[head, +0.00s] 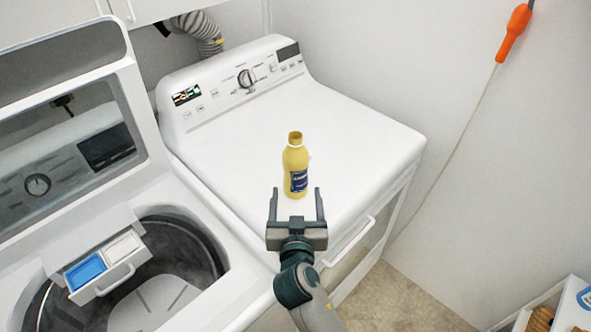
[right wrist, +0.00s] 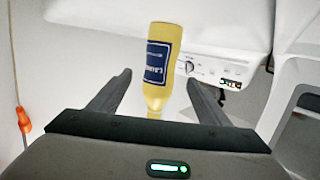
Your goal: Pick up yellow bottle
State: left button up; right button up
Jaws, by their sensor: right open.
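The yellow bottle (head: 296,165) with a dark blue label stands upright on the white top of the dryer (head: 345,130), near its front edge. My right gripper (head: 297,190) is open and empty, pointing at the bottle from the front. In the head view its two fingertips lie either side of the bottle's lower part. In the right wrist view the bottle (right wrist: 160,65) appears upside down between the open fingers (right wrist: 160,77), with a gap on each side. I cannot tell how far the bottle is beyond the fingertips. My left gripper is not in view.
An open washer (head: 205,220) with its lid raised and a detergent drawer (head: 105,262) stands at the left. The dryer's control panel (head: 240,85) rises behind the bottle. The dryer top around the bottle is clear. A white box (head: 560,305) stands at the lower right.

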aim_at(296, 179)
jog(key=shift+w+f, duration=0.2)
jog(key=shift+w, duration=1.15)
jog(key=shift+w+f, duration=0.2)
jog(key=shift+w, duration=1.15)
jog(key=shift+b, duration=0.3)
jog(key=shift+w+f+b, duration=0.15)
jog(key=shift+w+f, duration=0.05)
jog(key=shift+w, duration=1.1)
jog(key=shift+w+f+b, duration=0.15)
jog(key=shift+w+f, duration=0.05)
jog(key=shift+w, duration=1.1)
jog(key=shift+a+r, duration=0.1)
jog(key=c, duration=1.5)
jog(key=shift+o, duration=0.2)
jog(key=shift+r, duration=0.3)
